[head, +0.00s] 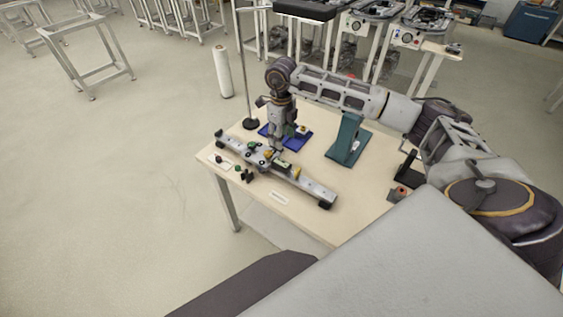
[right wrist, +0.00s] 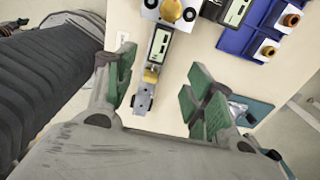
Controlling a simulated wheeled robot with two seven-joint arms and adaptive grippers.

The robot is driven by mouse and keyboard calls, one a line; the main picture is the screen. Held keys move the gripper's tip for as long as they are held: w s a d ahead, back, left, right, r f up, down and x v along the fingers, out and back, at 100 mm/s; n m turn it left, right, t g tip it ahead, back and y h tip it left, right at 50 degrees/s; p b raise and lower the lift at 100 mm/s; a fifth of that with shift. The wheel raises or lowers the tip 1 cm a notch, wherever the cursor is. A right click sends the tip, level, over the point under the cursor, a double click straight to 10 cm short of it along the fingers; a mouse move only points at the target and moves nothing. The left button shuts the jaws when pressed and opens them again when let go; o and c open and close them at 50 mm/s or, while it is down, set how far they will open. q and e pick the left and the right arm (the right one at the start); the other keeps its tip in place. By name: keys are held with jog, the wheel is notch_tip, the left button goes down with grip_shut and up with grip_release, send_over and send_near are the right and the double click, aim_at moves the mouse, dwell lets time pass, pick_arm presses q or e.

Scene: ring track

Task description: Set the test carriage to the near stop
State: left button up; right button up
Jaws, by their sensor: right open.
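A pale rail (head: 312,185) lies diagonally across the table, with dark feet at its ends. A light carriage with dark round parts (head: 258,156) sits on its middle stretch; it also shows at the top of the right wrist view (right wrist: 170,12). My right gripper (head: 277,149) is open over the rail, beside the carriage. In the right wrist view, its green-padded fingers (right wrist: 160,72) stand apart on either side of the rail. A yellow knob (right wrist: 150,75) and a small display (right wrist: 160,45) show between them. Whether the fingers touch anything is unclear. My left gripper is out of view.
A blue tray (head: 298,141) with small cylinders lies behind the rail. A green stand (head: 347,143) is to its right. Small dark pieces (head: 246,175) and a white label (head: 279,198) lie in front. The table (head: 340,220) is clear at its front right.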

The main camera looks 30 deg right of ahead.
aim_at(282, 162)
jog(key=shift+f+p, duration=1.15)
jog(key=shift+f, duration=5.65)
grip_shut()
